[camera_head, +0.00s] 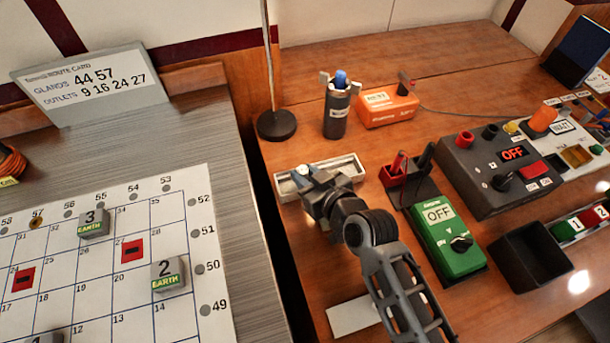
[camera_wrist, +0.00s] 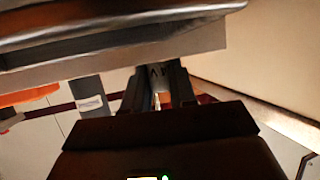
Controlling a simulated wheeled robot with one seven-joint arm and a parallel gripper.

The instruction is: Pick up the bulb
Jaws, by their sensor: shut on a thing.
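A small pale bulb (camera_head: 302,169) shows at the tip of my gripper (camera_head: 306,178) in the head view, over the shallow white tray (camera_head: 349,166). My gripper is shut on the bulb, and its dark fingers hide most of it. In the wrist view my gripper's fingers (camera_wrist: 162,85) are close together with a small grey and pale piece between them. A large grey edge fills the top of that view. I cannot tell if the bulb touches the tray.
A labelled dark canister (camera_head: 337,112) and an orange device (camera_head: 388,108) stand behind the tray. A red holder (camera_head: 394,175) and a green tester (camera_head: 447,241) reading OFF stand to the right. A round-based pole (camera_head: 277,124) is at the back left. A gridded board (camera_head: 120,260) lies left.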

